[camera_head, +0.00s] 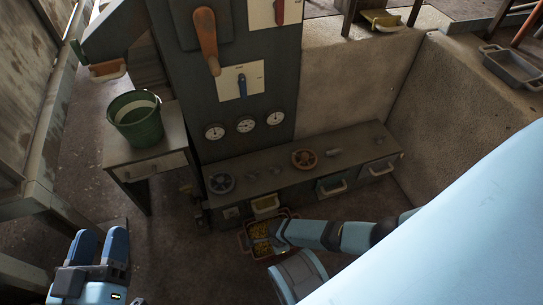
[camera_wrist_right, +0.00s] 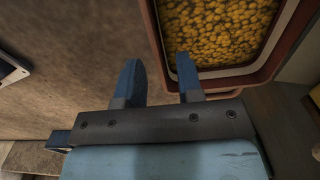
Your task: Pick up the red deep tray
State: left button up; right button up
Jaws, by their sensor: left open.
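The red deep tray (camera_head: 246,243) is low on the floor in front of the cabinet in the head view, filled with small yellow pieces. In the right wrist view its red-brown rim (camera_wrist_right: 157,40) and light inner wall fill the upper right. My right gripper (camera_wrist_right: 158,75) is open and empty at the tray's near left corner. One finger shows outside the left wall, and the other overlaps the tray's corner; I cannot tell the height gap. In the head view, my right arm hides part of the tray. My left gripper (camera_head: 100,246) is open and empty, far left of the tray.
A low cabinet (camera_head: 320,170) with pulleys and handled drawers stands behind the tray. A yellowish bin (camera_head: 265,204) is at its front. A green bucket (camera_head: 135,118) stands on a small table (camera_head: 150,160) at left. A grey tray (camera_head: 512,68) lies on the right ledge.

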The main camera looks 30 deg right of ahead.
jog(key=f+b, duration=0.2)
jog(key=f, duration=0.1)
jog(key=f+b, duration=0.1)
jog(key=f, duration=0.1)
jog(key=shift+s+d+b, duration=0.1)
jog(key=shift+s+b, duration=0.15)
jog(key=shift+b, duration=0.1)
jog(key=shift+f+b, duration=0.3)
jog(key=shift+f, duration=0.15)
pick_arm(q)
jog(key=shift+m+g, duration=0.7)
jog(key=f, duration=0.4)
jog(key=shift+w+a+f, duration=0.1)
jog(key=shift+w+f, duration=0.2)
jog(key=shift+w, duration=0.1)
pick_arm(e)
grip_shut()
